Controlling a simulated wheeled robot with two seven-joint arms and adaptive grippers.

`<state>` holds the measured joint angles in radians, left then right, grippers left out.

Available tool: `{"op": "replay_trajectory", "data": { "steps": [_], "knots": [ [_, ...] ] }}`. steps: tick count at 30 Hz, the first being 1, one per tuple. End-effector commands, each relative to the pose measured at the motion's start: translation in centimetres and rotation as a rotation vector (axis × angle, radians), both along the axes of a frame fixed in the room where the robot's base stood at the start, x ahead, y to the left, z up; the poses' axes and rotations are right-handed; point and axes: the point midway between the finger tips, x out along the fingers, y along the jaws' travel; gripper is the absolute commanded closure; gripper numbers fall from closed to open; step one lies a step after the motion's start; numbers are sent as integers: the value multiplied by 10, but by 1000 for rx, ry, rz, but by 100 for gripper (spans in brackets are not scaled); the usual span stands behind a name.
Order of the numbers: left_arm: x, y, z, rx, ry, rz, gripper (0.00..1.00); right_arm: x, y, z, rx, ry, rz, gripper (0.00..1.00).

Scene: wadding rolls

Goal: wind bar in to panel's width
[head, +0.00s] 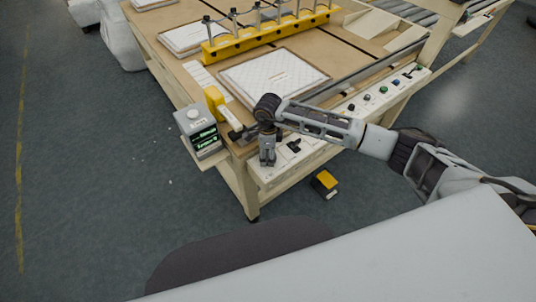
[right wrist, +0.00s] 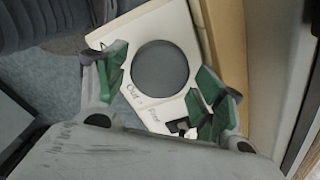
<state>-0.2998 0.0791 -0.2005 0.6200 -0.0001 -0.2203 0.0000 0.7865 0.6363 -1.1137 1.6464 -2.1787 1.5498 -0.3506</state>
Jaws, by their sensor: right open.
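A long yellow bar (head: 265,36) with several upright dark-topped posts lies across the wooden table (head: 172,45). A white quilted panel (head: 275,74) lies flat in front of it, with a clear gap between. My right gripper (head: 267,160) points down over the left end of the white control strip (head: 345,113). In the right wrist view my right gripper (right wrist: 165,90) is open, its green-padded fingers on either side of a round grey knob (right wrist: 160,70). The white plate (right wrist: 113,34) around the knob has lettering that includes "Out". I cannot tell whether the fingers touch the knob. My left gripper is out of view.
A small box with a green-lit display (head: 205,138) stands at the table's left corner, beside a yellow block (head: 214,101). Several buttons line the control strip. A yellow-and-black pedal (head: 325,182) is on the floor below. The floor at left is mostly clear.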

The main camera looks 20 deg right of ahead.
Motion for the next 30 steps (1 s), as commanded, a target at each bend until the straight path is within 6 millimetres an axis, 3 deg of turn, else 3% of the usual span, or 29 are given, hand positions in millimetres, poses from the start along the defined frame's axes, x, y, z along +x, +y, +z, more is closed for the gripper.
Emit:
{"op": "replay_trajectory", "data": {
  "steps": [6, 16, 24, 30],
  "knots": [
    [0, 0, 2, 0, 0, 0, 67, -1, 0, -13, -1, 0, 0, 31],
    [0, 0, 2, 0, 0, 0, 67, 0, 0, -15, -1, 0, 0, 31],
    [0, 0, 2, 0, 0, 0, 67, 0, 0, -15, 0, 0, 0, 64],
    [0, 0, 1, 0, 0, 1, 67, 0, 0, -15, 0, 0, -7, 64]
  ]
}}
